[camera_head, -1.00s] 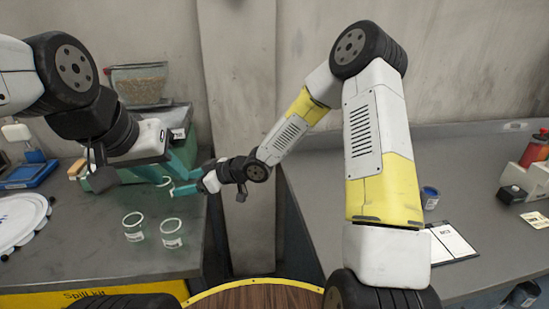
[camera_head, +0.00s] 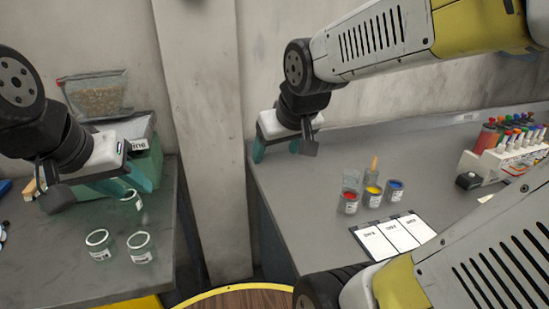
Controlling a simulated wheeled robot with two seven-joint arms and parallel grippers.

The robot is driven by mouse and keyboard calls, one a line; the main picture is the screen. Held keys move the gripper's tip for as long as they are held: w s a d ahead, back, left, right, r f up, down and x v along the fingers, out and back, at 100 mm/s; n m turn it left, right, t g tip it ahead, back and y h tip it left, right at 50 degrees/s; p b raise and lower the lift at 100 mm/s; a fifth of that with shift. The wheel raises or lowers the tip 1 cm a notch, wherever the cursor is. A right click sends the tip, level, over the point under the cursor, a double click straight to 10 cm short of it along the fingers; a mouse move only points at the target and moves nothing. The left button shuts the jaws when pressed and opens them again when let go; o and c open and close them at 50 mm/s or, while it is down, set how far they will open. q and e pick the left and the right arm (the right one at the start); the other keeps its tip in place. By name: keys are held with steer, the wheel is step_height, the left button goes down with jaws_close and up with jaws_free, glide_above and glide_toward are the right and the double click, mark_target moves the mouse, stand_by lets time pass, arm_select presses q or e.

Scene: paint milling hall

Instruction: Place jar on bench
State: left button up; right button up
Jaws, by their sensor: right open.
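Two clear glass jars with pale rims, a left one (camera_head: 100,246) and a right one (camera_head: 141,248), stand near the front of the left bench (camera_head: 60,262). A third jar (camera_head: 131,201) is behind them, just below and partly behind my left gripper (camera_head: 125,184). One teal finger of that gripper overlaps the jar's top; I cannot tell whether it touches it. My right gripper (camera_head: 276,150) hangs open and empty above the left end of the right bench (camera_head: 310,205), its teal fingers apart, pointing down.
On the right bench stand red (camera_head: 348,202), yellow (camera_head: 373,197) and blue (camera_head: 394,190) paint pots, with clear glassware behind. A white three-panel sheet (camera_head: 392,236) lies in front. A rack of coloured bottles (camera_head: 500,160) is at right. A concrete pillar (camera_head: 205,130) separates the benches.

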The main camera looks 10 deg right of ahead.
steer(key=s+r+m+y, duration=0.1)
steer(key=s, duration=0.7)
steer(key=shift+m+g, duration=0.4)
